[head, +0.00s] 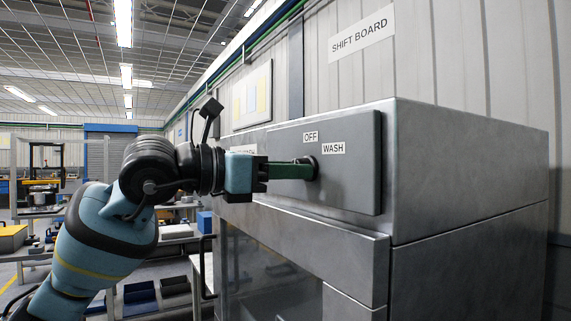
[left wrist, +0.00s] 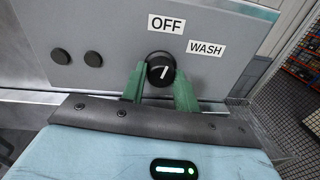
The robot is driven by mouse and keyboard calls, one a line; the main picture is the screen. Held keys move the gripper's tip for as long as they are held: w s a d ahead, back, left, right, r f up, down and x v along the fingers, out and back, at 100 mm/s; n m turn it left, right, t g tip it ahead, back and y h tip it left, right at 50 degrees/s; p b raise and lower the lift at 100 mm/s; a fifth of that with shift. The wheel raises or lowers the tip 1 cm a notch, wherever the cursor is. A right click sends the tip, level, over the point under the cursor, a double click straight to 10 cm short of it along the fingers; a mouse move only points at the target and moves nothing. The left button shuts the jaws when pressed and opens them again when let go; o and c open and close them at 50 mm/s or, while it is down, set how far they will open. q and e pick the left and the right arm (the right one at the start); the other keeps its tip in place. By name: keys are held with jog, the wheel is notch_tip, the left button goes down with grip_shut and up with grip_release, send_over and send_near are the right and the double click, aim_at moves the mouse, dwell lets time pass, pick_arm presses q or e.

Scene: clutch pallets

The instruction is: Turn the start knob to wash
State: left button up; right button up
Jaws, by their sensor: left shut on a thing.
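The start knob (left wrist: 161,68) is round and black with a white pointer line, on the grey panel of the washer. The OFF label (left wrist: 166,24) is above it and the WASH label (left wrist: 206,48) is to its upper right. In the left wrist view the pointer leans up and slightly right. My left gripper (left wrist: 161,80) has its green fingers on both sides of the knob and is shut on it. In the head view the left gripper (head: 306,169) reaches the panel from the left, and its fingers partly hide the knob. My right gripper is not in view.
Two black buttons (left wrist: 76,57) sit left of the knob on the panel. The grey washer cabinet (head: 460,185) fills the right of the head view. Below the panel is a dark window (head: 262,275). Workbenches and trays stand at the far left.

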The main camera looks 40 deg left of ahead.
pick_arm(q)
jog(key=shift+r+m+p, duration=0.15)
jog(key=shift+m+p, duration=1.25)
jog(key=shift+m, duration=3)
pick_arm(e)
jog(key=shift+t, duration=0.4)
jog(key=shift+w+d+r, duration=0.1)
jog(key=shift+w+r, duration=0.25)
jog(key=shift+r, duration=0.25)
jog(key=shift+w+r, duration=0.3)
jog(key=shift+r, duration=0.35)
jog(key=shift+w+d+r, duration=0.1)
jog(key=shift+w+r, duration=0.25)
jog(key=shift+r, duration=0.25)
pick_arm(q)
jog(key=shift+y, duration=0.4)
jog(key=o, duration=1)
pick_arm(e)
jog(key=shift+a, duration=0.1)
